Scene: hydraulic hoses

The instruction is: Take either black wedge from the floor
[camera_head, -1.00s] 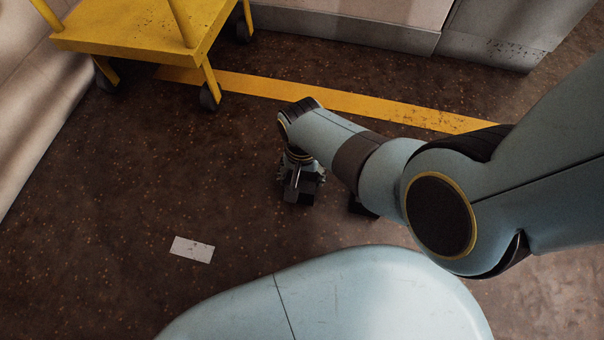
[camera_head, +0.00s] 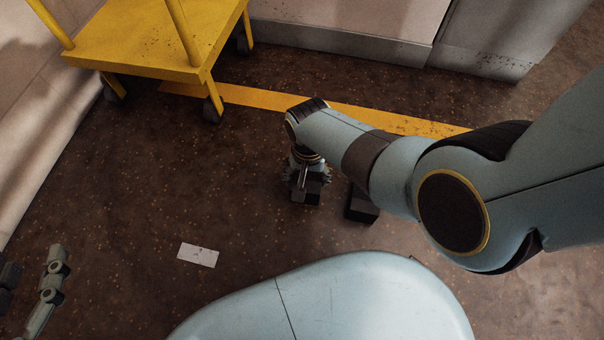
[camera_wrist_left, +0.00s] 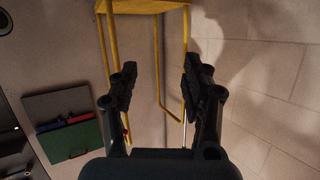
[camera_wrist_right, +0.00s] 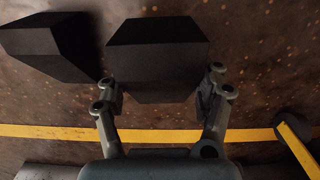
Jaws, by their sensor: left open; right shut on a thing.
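One black wedge (camera_head: 306,198) is at my right gripper (camera_head: 308,180), near the floor. In the right wrist view this wedge (camera_wrist_right: 157,55) is between the fingers of the gripper (camera_wrist_right: 160,88), which is shut on it. I cannot tell whether it is clear of the floor. The other black wedge (camera_head: 362,204) is on the floor just to the right, partly behind my right arm. It also shows in the right wrist view (camera_wrist_right: 48,45), at upper left. My left gripper (camera_head: 31,277) is open and empty at the lower left, far from both wedges; it shows in the left wrist view (camera_wrist_left: 160,85).
A yellow trolley (camera_head: 150,45) on black casters stands at upper left. A yellow line (camera_head: 265,98) crosses the floor. A white label (camera_head: 198,255) lies on the floor. Grey cabinets (camera_head: 345,45) bound the back. The floor at left centre is clear.

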